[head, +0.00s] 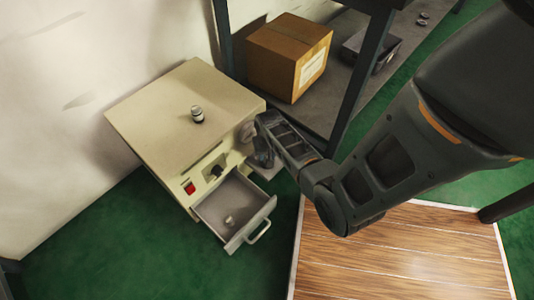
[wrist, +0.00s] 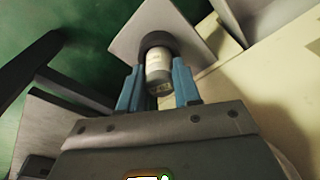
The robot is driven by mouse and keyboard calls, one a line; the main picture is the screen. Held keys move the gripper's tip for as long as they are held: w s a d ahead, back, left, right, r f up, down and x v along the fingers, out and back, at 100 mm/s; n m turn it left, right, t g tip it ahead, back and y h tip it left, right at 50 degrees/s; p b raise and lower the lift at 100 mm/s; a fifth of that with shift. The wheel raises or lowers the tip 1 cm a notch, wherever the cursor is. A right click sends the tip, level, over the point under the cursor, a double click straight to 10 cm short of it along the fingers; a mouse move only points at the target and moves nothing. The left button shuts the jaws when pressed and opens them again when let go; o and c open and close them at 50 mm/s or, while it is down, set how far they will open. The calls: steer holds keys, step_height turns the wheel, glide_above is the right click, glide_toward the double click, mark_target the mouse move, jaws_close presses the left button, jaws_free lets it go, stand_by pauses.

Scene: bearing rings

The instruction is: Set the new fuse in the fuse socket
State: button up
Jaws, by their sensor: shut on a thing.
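My gripper (wrist: 158,88) is shut on a pale cylinder with dark ends, a fuse (wrist: 158,66), between its blue fingers in the wrist view. The fuse's far end lies in front of a square grey plate (wrist: 127,32); I cannot tell whether it touches the plate or sits in a socket there. In the head view my gripper (head: 264,150) is at the cabinet's right front corner, above a small grey ledge (head: 266,172), and hides the held fuse. I cannot tell which is new.
The beige cabinet (head: 165,110) has a red switch (head: 189,188) and a black fitting (head: 215,170) on its front. Its drawer (head: 222,200) is open with a small pale object inside. A cardboard box (head: 285,60) stands on the shelf behind. Green floor lies left of the drawer.

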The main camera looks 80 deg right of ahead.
steer(key=shift+f, duration=0.25)
steer(key=o, duration=0.8)
steer(key=shift+c, duration=0.2)
steer(key=r+p, duration=0.7)
steer(key=a+r+p, duration=0.1)
steer(key=r+p, duration=0.3)
steer(key=shift+s+a, duration=0.1)
steer(key=shift+s, duration=0.15)
stand_by(0.4)
